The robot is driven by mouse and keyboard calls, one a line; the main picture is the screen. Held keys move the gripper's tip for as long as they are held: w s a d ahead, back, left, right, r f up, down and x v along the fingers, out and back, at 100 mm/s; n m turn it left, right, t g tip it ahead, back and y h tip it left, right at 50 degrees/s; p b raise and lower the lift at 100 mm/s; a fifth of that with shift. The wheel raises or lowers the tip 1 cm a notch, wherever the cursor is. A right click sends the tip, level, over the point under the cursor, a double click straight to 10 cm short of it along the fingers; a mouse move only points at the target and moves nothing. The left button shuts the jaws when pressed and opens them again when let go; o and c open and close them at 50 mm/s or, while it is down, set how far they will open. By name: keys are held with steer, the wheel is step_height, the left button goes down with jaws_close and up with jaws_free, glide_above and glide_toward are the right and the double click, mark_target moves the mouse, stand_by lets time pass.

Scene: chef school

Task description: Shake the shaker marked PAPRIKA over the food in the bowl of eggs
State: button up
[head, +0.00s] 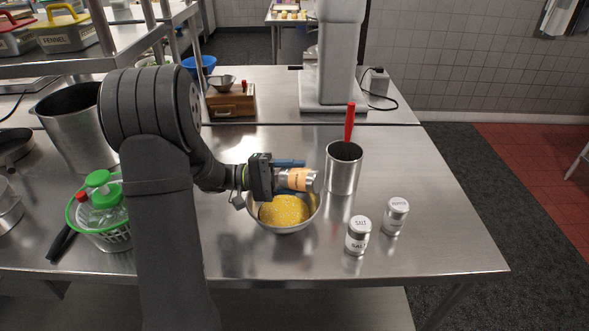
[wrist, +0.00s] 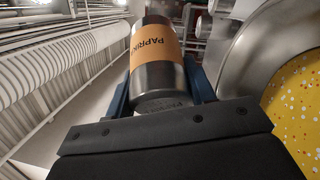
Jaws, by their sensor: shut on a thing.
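My gripper (head: 284,176) is shut on the paprika shaker (head: 298,180), a steel cylinder with an orange label. In the wrist view the label on the shaker (wrist: 156,55) reads PAPRIKA, and blue fingers hold it on both sides. In the head view the shaker lies about horizontal, its far end pointing right, above the bowl (head: 257,218). The steel bowl holds yellow egg food (head: 284,210) with small specks. In the wrist view the food (wrist: 299,105) shows red and pale specks. The shaker hides part of the bowl's back rim.
A steel canister (head: 343,172) with a red-handled tool stands close behind, right of the gripper. The table's front right is clear.

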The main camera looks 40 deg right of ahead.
steer(key=s+m+t+y, duration=0.1)
steer(key=s+m+y, duration=0.1)
steer(key=s+m+t+y, duration=0.1)
steer(key=s+m+y, duration=0.1)
steer(key=s+d+m+t+y, duration=0.1)
steer(key=s+y, duration=0.1)
steer(key=shift+s+r+m+y, duration=0.1)
steer(key=shift+s+m+y, duration=0.2)
steer(key=shift+s+m, duration=0.1)
steer(key=m+t+y, duration=0.1)
steer(key=s+m+t, duration=0.1)
steer(key=t, duration=0.1)
steer(key=shift+a+r+m+y, duration=0.1)
steer(key=shift+r+m+y, duration=0.05)
steer(key=shift+m+y, duration=0.25)
step_height(320, 180, up, 5)
steer(key=m+t, duration=0.7)
steer(key=m, duration=0.1)
glide_above(319, 189)
steer(key=shift+d+h, duration=0.3)
steer(key=shift+d, duration=0.05)
steer(key=shift+w+r, duration=0.1)
steer(key=shift+r, duration=0.1)
